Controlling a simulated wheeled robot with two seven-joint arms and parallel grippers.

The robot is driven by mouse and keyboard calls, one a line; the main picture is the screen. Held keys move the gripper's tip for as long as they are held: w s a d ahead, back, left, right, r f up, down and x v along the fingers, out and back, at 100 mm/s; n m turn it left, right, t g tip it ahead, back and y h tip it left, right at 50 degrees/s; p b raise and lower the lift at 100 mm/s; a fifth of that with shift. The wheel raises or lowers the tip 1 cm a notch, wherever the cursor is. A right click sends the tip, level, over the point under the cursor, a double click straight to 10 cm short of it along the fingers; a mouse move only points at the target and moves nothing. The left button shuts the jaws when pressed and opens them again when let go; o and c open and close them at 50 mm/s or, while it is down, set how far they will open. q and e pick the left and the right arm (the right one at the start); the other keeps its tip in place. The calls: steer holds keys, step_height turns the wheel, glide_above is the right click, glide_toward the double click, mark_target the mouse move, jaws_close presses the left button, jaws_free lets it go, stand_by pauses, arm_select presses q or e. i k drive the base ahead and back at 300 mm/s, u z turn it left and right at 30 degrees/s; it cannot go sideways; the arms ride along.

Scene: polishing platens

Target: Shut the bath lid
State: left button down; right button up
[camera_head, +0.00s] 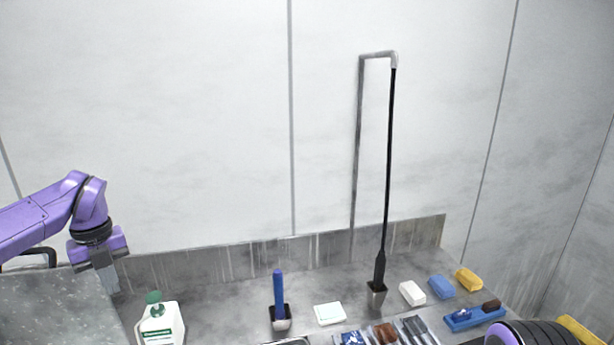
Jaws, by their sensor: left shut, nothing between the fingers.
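A grey speckled panel (60,310), which looks like the bath lid, fills the lower left corner and is cut off by the picture edges. A black handle-like bar (38,251) shows just above its far edge, partly behind my arm. I cannot tell how far the lid stands open, and the bath's inside is not visible. My left gripper (108,282) points down at the panel's far right corner. It is shut and empty; I cannot tell whether it touches the panel. My right gripper is out of view; only a purple and black part of my right arm shows at the bottom right.
A white bottle with a green top (160,323) stands right of the panel. Further right are a blue-handled tool (279,295), a pale pad (329,313), a tall black wand (387,180) in a holder, coloured blocks (441,286) and a blue tray (474,317). A wall closes the back.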

mark_target(52, 306)
steer(key=k, duration=1.1)
